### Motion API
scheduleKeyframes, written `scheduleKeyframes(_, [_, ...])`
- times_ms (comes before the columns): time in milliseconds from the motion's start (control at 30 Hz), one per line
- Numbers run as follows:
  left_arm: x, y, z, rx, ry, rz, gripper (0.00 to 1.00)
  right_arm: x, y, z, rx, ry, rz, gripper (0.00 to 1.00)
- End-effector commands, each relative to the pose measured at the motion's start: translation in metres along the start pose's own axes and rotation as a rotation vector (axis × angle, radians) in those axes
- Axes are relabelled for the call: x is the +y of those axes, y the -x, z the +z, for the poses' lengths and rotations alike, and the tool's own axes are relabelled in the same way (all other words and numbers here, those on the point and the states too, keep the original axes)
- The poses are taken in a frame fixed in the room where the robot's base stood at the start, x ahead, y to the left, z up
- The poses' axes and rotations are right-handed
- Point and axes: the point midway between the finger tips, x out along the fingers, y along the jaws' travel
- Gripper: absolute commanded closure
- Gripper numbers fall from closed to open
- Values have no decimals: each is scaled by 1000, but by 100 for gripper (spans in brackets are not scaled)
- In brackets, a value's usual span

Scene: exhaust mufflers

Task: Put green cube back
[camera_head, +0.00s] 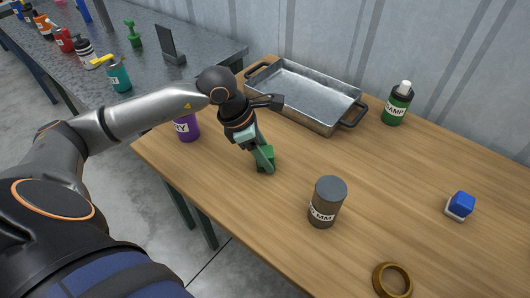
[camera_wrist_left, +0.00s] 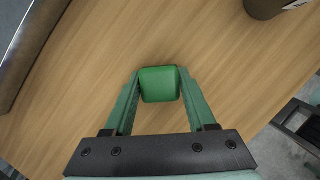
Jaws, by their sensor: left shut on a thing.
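The green cube (camera_head: 266,153) is at the wooden table's left part in the head view. My left gripper (camera_head: 266,165) reaches down to it and is shut on it. In the left wrist view the green cube (camera_wrist_left: 160,84) sits between the two green fingertips of my left gripper (camera_wrist_left: 160,88), with wood grain behind it. I cannot tell whether the cube touches the table. My right gripper is not in view.
A grey bench (camera_head: 200,40) holds several bottles.

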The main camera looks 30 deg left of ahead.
Motion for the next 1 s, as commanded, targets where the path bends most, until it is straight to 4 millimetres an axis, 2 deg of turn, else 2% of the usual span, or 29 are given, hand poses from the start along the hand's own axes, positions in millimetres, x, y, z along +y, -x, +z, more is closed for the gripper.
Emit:
scheduleKeyframes(167, [0,-4,-2,0,0,0,96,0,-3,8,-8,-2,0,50])
scheduleKeyframes(200, [0,-3,-1,0,0,0,41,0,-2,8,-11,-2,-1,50])
scheduleKeyframes(433, [0,-3,-1,0,0,0,16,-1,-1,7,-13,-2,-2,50])
scheduleKeyframes(767, [0,0,0,0,1,0,14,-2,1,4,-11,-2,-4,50])
scheduleKeyframes(867, [1,9,0,-1,1,4,14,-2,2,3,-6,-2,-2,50])
scheduleKeyframes(1000, [1,37,0,0,0,6,14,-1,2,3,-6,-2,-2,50])
